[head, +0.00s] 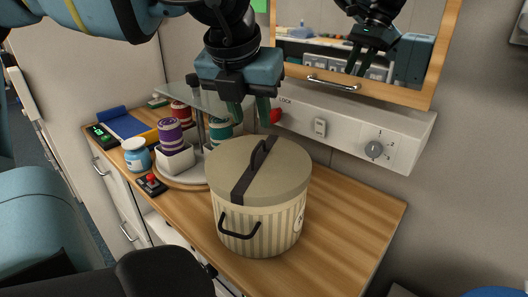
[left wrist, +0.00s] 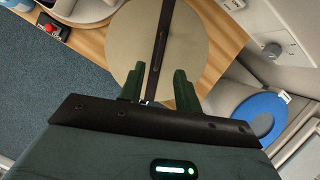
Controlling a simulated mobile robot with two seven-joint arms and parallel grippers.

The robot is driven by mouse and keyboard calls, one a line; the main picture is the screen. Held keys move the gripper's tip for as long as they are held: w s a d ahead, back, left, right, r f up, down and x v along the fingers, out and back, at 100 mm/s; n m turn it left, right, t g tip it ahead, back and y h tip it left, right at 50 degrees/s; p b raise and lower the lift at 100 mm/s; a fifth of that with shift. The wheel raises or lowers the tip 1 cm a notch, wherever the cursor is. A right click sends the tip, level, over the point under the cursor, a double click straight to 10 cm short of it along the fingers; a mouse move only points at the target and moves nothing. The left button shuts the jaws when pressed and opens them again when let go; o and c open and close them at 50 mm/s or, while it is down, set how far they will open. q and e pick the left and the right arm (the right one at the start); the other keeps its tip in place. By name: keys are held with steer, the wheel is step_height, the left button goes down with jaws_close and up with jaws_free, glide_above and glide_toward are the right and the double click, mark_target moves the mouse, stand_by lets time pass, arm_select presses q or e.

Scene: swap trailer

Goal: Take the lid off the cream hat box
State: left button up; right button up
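The cream hat box (head: 283,226) stands upright on the wooden counter, with striped sides and a dark side handle (head: 240,224). Its round beige lid (head: 288,176) sits on top, crossed by a dark band with a raised dark handle (head: 262,152). My left gripper (head: 249,112) is above and behind the lid in the head view, fingers pointing down, apart and empty. In the left wrist view, the lid (left wrist: 190,50) and its handle (left wrist: 161,48) lie beyond the two spread green fingers (left wrist: 159,88). My right gripper does not show.
A blue-white jar (head: 138,158) and a red-button box (head: 151,184) are nearby. Behind are a control panel (head: 350,128) and a mirror (head: 350,55). The counter (head: 365,215) is clear right of the box.

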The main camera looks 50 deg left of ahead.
mark_target(258, 145)
arm_select(q)
steer(key=shift+w+a+f, duration=0.1)
steer(key=shift+f, duration=0.25)
steer(key=shift+x, duration=0.9)
steer(key=shift+w+a+f, duration=0.1)
steer(key=shift+w+f, duration=0.1)
steer(key=shift+f, duration=0.2)
steer(key=x, duration=0.4)
steer(key=shift+f+p, duration=0.25)
steer(key=shift+p, duration=0.15)
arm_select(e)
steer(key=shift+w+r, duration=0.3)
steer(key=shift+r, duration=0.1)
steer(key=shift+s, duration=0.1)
arm_select(q)
steer(key=shift+c, duration=0.5)
jaws_close()
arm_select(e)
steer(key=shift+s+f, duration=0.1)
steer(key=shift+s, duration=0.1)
